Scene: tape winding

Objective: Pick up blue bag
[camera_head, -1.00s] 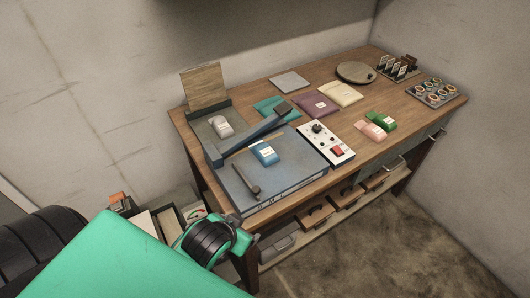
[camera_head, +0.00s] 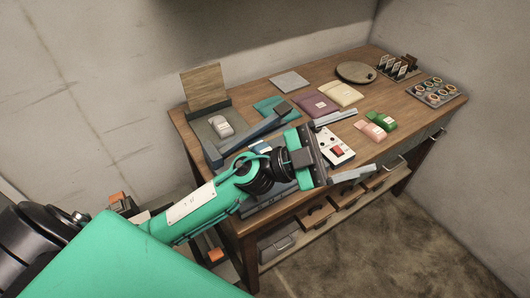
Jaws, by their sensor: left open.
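A small blue bag (camera_head: 260,146) with a pale label lies on the flat grey-blue machine at the front left of the wooden table. My left arm now covers most of it. My left gripper (camera_head: 365,141) reaches in from the left above the table. It is open and empty, its two fingers spread and pointing right. The fingers are to the right of the blue bag, over the white control box (camera_head: 337,146) and the table's front edge. My right gripper is not in view.
A grey bag (camera_head: 221,126) lies at the left of the table. Purple (camera_head: 316,104), cream (camera_head: 342,94), pink (camera_head: 370,130) and green (camera_head: 382,121) bags lie to the right. A round wooden disc (camera_head: 356,72) and small racks stand at the back right.

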